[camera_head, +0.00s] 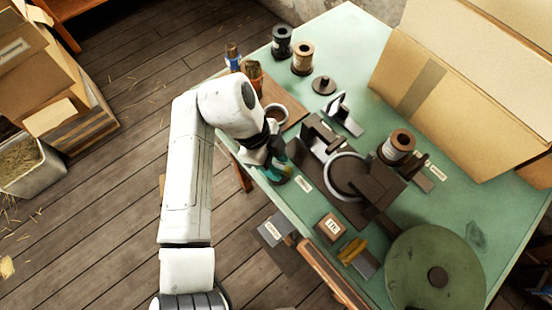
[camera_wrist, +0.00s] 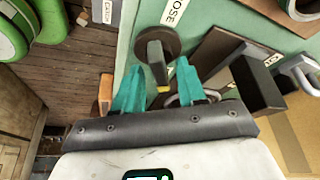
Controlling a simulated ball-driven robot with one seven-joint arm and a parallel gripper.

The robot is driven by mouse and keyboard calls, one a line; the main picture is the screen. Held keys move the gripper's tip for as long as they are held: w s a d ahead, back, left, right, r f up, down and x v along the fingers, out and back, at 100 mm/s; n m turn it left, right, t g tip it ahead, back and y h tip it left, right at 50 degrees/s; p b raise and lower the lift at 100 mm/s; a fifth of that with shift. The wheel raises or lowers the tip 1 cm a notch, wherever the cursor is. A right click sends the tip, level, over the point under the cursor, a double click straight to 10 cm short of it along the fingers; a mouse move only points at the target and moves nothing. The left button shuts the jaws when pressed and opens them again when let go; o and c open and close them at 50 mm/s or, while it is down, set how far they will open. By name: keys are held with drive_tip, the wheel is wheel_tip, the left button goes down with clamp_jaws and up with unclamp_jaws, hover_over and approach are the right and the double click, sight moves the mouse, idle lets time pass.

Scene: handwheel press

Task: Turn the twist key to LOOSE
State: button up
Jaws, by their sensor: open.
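The twist key (camera_wrist: 156,52) shows in the wrist view as a round dark disc with a raised dark grip bar; a small yellow mark sits at the bar's near end. A white label (camera_wrist: 174,11) ending in "OSE" lies just beyond the disc, partly cut off by the frame. My gripper (camera_wrist: 158,68) is open, with its teal fingers apart on either side of the bar's near end. Contact with the key cannot be told. In the head view my gripper (camera_head: 278,166) is at the table's near left edge and hides the key.
The green table (camera_head: 345,40) bears a dark press frame with a ring (camera_head: 349,176) right of my gripper and a large green handwheel (camera_head: 436,270). Spools (camera_head: 302,57) stand at the back, a big cardboard box (camera_head: 450,85) at right. A small labelled block (camera_head: 330,227) sits near the front edge.

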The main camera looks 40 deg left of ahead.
drive_tip(key=shift+f, duration=0.15)
drive_tip(key=shift+c, duration=0.2)
clamp_jaws()
idle(0.4)
